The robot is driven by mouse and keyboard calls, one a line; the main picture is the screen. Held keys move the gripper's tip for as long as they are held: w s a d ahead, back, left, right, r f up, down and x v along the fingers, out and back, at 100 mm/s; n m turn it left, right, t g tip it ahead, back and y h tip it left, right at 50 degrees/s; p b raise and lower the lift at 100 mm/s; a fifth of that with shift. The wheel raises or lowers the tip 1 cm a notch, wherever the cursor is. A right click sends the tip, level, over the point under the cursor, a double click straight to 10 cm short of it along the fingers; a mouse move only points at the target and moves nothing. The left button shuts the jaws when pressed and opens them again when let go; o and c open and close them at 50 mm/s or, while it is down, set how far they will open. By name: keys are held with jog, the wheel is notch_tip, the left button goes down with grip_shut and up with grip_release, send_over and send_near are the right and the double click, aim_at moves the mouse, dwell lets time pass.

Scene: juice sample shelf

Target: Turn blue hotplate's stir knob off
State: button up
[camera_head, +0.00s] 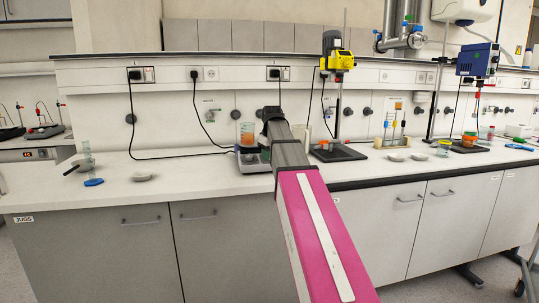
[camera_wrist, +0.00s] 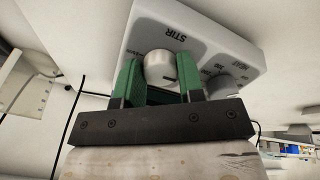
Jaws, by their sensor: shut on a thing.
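The hotplate (camera_head: 253,167) stands on the white bench, partly hidden behind my arm in the head view. In the wrist view its light grey front panel (camera_wrist: 200,20) fills the upper middle, with the lettering STIR and HEAT appearing upside down. The round, pale stir knob (camera_wrist: 160,68) sits between the green fingers of my gripper (camera_wrist: 158,80), one on each side. My gripper is shut on this knob. The grey heat knob (camera_wrist: 221,86) is just right of the right finger. The head view does not show my gripper's fingers.
A beaker of orange liquid (camera_head: 247,134) stands on the hotplate. A yellow overhead stirrer (camera_head: 337,61) is to the right, and a blue one (camera_head: 478,60) farther right. The bench between (camera_head: 190,172) is mostly clear.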

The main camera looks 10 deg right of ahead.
jog(key=o, duration=0.9)
jog(key=v, duration=1.1)
jog(key=shift+f, duration=0.1)
